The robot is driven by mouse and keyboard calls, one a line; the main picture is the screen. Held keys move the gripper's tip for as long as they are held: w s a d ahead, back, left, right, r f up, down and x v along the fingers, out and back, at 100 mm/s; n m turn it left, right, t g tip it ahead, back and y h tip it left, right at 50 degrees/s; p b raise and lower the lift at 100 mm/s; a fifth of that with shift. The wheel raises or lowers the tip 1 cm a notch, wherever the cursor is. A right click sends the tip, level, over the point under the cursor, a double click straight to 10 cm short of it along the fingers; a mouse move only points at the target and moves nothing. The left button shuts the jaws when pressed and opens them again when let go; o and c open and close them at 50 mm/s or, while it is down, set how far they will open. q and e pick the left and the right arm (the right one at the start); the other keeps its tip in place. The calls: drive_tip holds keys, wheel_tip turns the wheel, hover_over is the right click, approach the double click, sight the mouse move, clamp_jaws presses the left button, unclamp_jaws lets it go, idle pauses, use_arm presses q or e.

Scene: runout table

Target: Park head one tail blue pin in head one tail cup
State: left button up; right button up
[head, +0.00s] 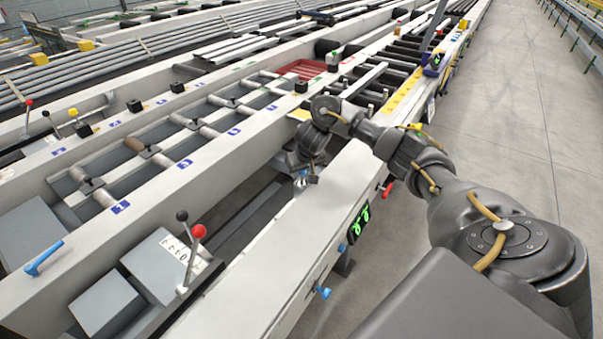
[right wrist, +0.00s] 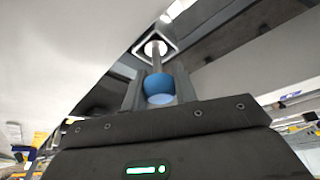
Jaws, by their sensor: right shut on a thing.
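My right gripper (head: 303,180) is low between the pale rails in the head view, against the inner side of the near rail. In the right wrist view the right gripper (right wrist: 159,92) is shut on a blue pin (right wrist: 158,85), with its blue knob between the fingers. The pin's metal shank points away toward a square-framed opening (right wrist: 155,44), which may be the cup. Its tip overlaps that opening; I cannot tell whether it is inside. The held pin is hard to make out in the head view. My left gripper is not in view.
Two other blue knobs (head: 322,291) stick out of the near rail's outer face, by a green display (head: 361,220). Levers with red and black balls (head: 198,232) stand at the front left. A blue handle (head: 44,258) lies on the left rail. The floor at right is clear.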

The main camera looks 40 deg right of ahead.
drive_tip(key=shift+f, duration=0.15)
drive_tip(key=o, duration=1)
drive_tip(key=shift+o, duration=0.2)
use_arm(q)
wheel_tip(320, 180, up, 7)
drive_tip(key=p, duration=0.7)
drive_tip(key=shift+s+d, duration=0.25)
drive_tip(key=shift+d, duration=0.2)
use_arm(e)
drive_tip(key=v, duration=1.2)
drive_tip(key=shift+r, duration=0.2)
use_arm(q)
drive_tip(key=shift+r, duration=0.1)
